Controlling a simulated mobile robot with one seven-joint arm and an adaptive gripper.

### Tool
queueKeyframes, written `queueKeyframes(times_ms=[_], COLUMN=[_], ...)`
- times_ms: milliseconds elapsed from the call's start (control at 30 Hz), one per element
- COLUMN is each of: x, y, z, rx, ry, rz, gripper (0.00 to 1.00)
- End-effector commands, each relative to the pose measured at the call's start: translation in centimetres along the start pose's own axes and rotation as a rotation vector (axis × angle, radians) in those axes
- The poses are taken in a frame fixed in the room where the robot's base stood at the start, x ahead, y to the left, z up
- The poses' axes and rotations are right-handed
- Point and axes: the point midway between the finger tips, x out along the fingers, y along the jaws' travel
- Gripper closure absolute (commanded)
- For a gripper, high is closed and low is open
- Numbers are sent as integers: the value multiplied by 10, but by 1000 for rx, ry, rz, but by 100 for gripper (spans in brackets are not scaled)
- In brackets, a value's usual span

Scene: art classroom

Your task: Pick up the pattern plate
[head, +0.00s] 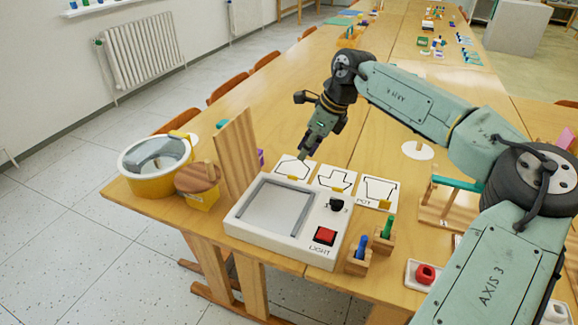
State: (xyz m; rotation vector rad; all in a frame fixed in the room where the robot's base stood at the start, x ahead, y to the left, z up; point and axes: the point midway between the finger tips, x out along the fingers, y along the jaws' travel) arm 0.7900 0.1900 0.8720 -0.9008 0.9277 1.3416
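Three white plates with black outlines stand or lie in a row behind the light box; I cannot tell how far they tilt. The left plate (283,165) is partly hidden at its front edge. The middle plate (334,176) shows an arrow-like outline. The right plate (381,188) shows a pot outline and the word POT. Each has a small yellow piece at its lower edge. My gripper (310,151) points down just above and behind the left plate. Its fingertips are small and dark; I cannot tell whether they touch the plate or hold anything.
The white light box (245,228) has a grey panel, a black knob and a red button. An upright wooden board (236,155), a yellow bucket (155,186) and a wooden-lidded pot (200,198) stand left. Wooden blocks with blue and green pegs (362,248) stand right.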

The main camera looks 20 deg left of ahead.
Motion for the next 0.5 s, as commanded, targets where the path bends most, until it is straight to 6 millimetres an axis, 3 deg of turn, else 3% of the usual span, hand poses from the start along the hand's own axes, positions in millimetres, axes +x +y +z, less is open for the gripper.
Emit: queueKeyframes(times_ms=[200,500], x=[35,61], y=[2,3], z=[2,3], rx=[-2,-2], ry=[-1,-2], rz=[5,6], gripper=[83,83])
